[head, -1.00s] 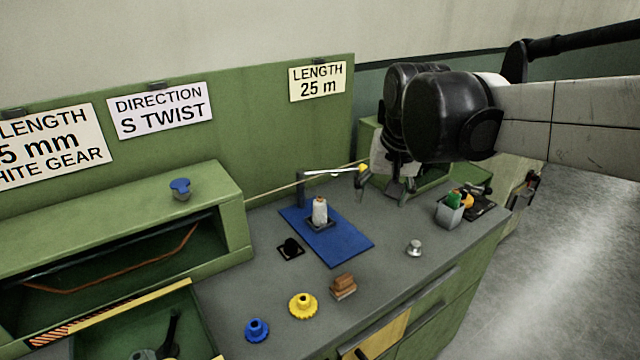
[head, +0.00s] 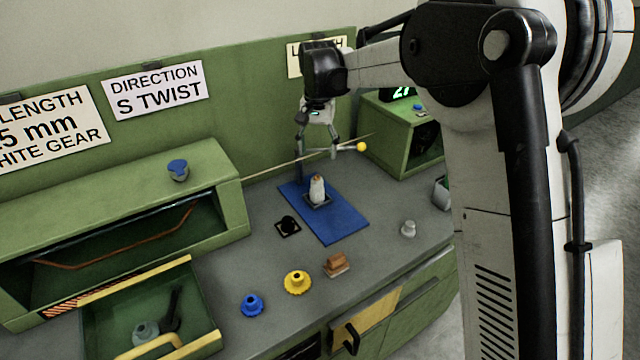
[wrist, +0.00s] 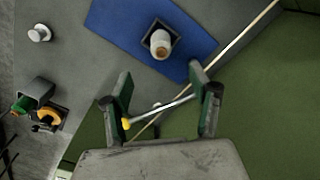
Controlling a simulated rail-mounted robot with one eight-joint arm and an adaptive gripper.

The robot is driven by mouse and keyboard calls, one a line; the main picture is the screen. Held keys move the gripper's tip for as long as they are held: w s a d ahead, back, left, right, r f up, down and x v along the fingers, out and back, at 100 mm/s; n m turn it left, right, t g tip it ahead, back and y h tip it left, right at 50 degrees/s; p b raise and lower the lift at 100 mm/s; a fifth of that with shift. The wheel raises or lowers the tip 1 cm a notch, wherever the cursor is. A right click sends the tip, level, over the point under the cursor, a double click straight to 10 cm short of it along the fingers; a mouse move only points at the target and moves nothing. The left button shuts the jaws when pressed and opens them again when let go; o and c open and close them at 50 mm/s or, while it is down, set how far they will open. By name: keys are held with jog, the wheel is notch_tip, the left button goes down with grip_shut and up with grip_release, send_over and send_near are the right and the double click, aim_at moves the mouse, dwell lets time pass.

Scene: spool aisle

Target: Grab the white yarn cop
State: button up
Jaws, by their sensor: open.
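The white yarn cop (head: 317,188) stands upright in a small dark square holder (head: 322,203) on the blue mat (head: 342,226). In the wrist view the cop (wrist: 160,43) shows from above, beyond the fingertips. My gripper (head: 317,155) is open and empty, above and behind the cop in the head view. In the wrist view my gripper (wrist: 158,72) has its two fingers spread wide, with the cop ahead of the gap and apart from both fingers.
A thin rod with a yellow ball (head: 361,147) crosses near my fingers; the ball also shows in the wrist view (wrist: 126,124). A yellow gear (head: 297,283), a blue gear (head: 251,305) and a brown block (head: 337,265) lie in front. A green wall stands behind.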

aim_at(317, 189)
jog(key=shift+w+a+f, duration=0.4)
jog(key=shift+f, duration=0.15)
notch_tip(317, 189, down, 8)
jog(key=shift+f, duration=0.1)
jog(key=shift+s+d+f+p, duration=0.15)
jog(key=shift+f+p, duration=0.05)
jog(key=shift+f, duration=1.2)
jog(key=shift+s+d+f+p, duration=0.1)
jog(key=shift+f+p, duration=0.05)
jog(key=shift+f, duration=1.2)
jog(key=shift+c, duration=0.4)
jog(key=c, duration=1.2)
jog(key=shift+r, duration=0.15)
